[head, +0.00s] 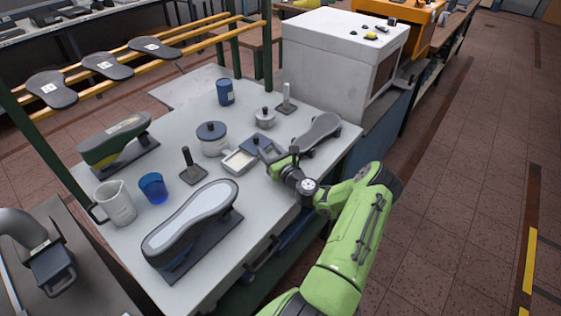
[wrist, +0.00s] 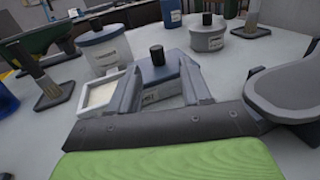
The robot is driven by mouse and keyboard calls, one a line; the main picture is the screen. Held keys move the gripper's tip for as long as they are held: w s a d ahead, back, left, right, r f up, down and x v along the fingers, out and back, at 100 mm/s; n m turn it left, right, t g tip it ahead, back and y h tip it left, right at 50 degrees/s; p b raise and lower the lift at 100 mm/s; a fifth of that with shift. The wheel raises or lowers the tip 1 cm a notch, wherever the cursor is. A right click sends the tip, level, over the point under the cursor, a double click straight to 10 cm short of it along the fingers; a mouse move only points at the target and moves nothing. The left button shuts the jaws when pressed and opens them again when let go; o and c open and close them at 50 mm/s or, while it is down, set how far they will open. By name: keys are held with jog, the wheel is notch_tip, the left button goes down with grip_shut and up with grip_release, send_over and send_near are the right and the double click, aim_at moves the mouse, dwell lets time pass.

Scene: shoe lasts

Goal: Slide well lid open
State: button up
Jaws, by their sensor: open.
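A low grey-white two-part well box stands mid-table in the head view. Its left well (head: 238,161) is uncovered and shows a pale cream inside; it also shows in the wrist view (wrist: 101,95). A blue-grey lid (head: 262,147) with an upright black knob covers the part to the right, and it shows in the wrist view (wrist: 155,72) with its knob (wrist: 157,54). My gripper (head: 277,157) is low at the right of the box. In the wrist view its two fingers (wrist: 167,86) are apart, pointing at the lid, with the knob beyond the tips.
A grey shoe last (head: 318,132) lies close to my gripper's right. Lidded pots (head: 213,140), (head: 265,118), a blue can (head: 225,92) and an upright post tool (head: 191,165) stand around the box. A large shoe on a stand (head: 190,222) is at the front.

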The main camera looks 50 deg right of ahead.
jog(key=v, duration=1)
jog(key=shift+r, duration=0.1)
jog(key=shift+w, duration=0.1)
